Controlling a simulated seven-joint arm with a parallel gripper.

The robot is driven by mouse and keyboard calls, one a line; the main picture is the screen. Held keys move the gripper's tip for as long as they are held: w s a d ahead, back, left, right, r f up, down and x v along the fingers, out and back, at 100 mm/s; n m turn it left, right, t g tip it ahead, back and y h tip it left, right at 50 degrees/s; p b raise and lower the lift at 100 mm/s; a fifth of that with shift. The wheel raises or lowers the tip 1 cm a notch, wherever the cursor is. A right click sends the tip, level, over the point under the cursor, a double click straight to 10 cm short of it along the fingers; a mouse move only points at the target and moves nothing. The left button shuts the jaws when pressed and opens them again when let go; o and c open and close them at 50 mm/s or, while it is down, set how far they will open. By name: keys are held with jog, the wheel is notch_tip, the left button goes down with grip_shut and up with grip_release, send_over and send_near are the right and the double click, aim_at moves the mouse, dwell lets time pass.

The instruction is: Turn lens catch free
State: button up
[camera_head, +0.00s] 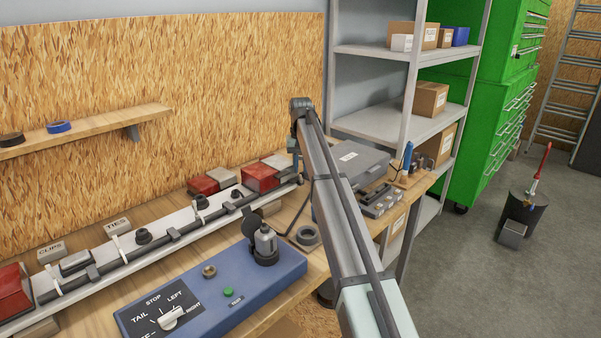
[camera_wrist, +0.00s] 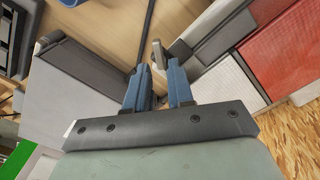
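The red lamp lens (camera_head: 261,177) sits at the far right end of the grey trailer bar on the bench. It also fills the right of the wrist view (camera_wrist: 290,52), beside a pale lens section (camera_wrist: 222,83). A small light metal tab (camera_wrist: 157,52), which looks like the lens catch, stands at the lamp's edge. My gripper (camera_wrist: 159,68) has two blue fingers spread apart with a gap between them. The tab is just beyond the fingertips, roughly in line with the gap; I cannot tell whether they touch. In the head view my arm hides most of the gripper.
A grey case (camera_head: 352,160) lies on the bench right of the lamp and appears close to my gripper in the wrist view. A blue test box (camera_head: 250,290) with a dial and plug stands in front.

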aim_at(301, 179)
jog(key=shift+f, duration=1.3)
jog(key=shift+c, duration=0.3)
grip_shut()
